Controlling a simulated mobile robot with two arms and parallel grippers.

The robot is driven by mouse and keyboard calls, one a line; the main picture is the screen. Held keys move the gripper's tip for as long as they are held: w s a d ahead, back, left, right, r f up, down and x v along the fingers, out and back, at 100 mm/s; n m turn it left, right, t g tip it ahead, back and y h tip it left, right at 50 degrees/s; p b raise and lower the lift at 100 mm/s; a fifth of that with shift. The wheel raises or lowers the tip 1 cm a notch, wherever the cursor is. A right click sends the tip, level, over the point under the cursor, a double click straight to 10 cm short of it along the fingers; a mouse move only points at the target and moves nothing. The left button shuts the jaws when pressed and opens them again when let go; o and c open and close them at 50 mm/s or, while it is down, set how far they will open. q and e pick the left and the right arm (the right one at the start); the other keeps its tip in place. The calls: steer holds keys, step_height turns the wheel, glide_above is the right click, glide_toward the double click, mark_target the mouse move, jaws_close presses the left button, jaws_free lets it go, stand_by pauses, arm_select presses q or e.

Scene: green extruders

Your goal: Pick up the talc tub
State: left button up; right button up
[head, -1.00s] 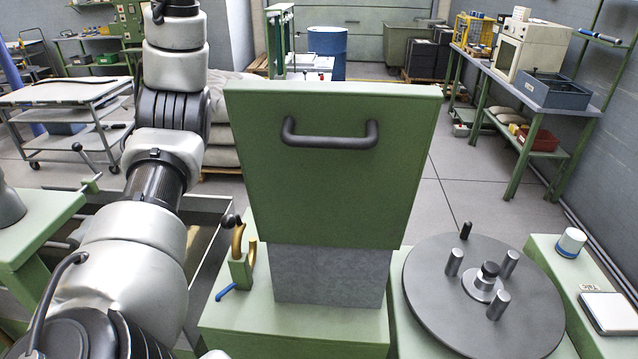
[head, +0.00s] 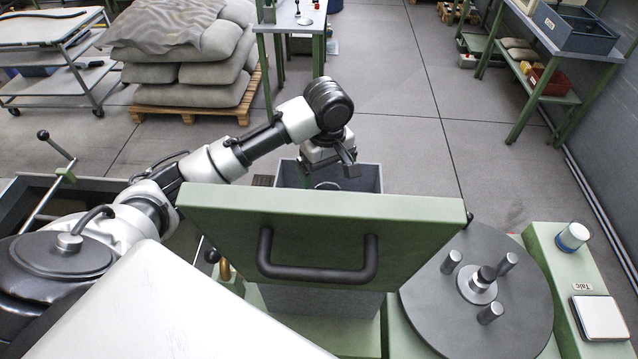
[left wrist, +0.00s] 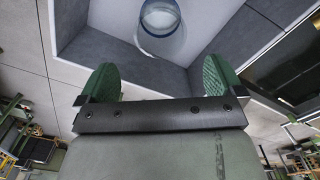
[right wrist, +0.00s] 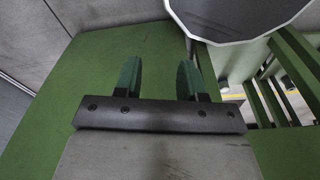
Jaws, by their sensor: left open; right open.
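The talc tub (head: 572,237), small with a white top and a blue band, stands on a green bench at the right, beside a label reading Talc. My left gripper (head: 340,162) is open over a grey box (head: 372,178) behind the raised green panel, well left of that tub. In the left wrist view its green fingers (left wrist: 162,84) are apart. Ahead of them a round whitish thing with a blue rim (left wrist: 160,18) sits in the grey box; I cannot tell what it is. My right gripper (right wrist: 158,80) is open and empty above a green surface, outside the head view.
The green panel (head: 315,225) with a dark handle hides part of the grey box. A grey disc (head: 470,320) with upright pegs lies between it and the tub's bench. A white-topped square plate (head: 600,317) lies near the tub.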

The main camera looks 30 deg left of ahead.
mark_target(327, 192)
arm_select(q)
steer(key=f, duration=0.3)
steer(key=shift+s+d+f+p, duration=0.3)
steer(key=shift+s+f+p, duration=0.05)
steer(key=shift+f+p, duration=0.05)
steer(key=shift+f, duration=0.3)
step_height(327, 192, down, 5)
steer(key=shift+w+p, duration=0.15)
steer(key=shift+p, duration=1.05)
steer(key=shift+f, duration=0.3)
steer(key=shift+a, duration=0.1)
steer(key=c, duration=1)
arm_select(e)
steer(key=r, duration=0.1)
steer(key=s+d+r, duration=0.1)
steer(key=s+r, duration=0.1)
steer(key=shift+d+r, duration=0.15)
steer(key=shift+d, duration=0.1)
